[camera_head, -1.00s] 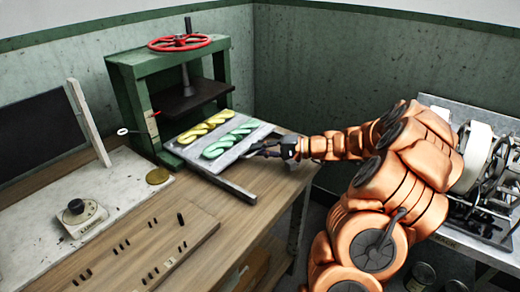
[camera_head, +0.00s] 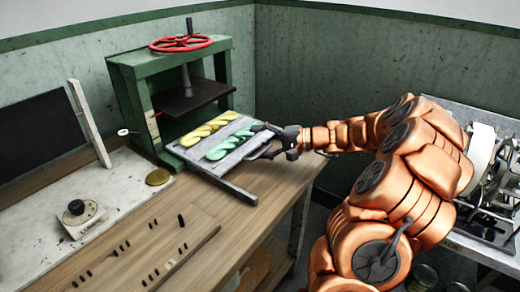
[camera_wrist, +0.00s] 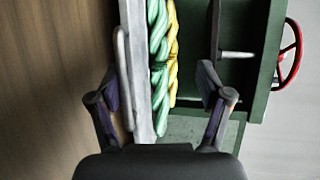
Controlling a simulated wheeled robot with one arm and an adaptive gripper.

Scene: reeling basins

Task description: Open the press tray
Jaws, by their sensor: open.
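The press tray (camera_head: 233,163) is a flat grey plate that sticks out of the front of the green press (camera_head: 128,95). Yellow skeins (camera_head: 209,129) and green skeins (camera_head: 234,140) lie on it. My gripper (camera_head: 263,142) is at the tray's right side, with its jaws open. In the wrist view, my gripper's fingers (camera_wrist: 160,100) stand apart on either side of the tray edge (camera_wrist: 138,75) and its bar handle (camera_wrist: 122,75). The skeins show between the fingers there. I cannot tell whether a finger touches the tray.
The press has a red handwheel (camera_head: 180,43) and a dark plate (camera_head: 193,97) above the tray. A white dial box (camera_head: 82,214) and a brass disc (camera_head: 158,177) lie on the left. Bare wooden tabletop (camera_head: 235,215) is in front of the tray.

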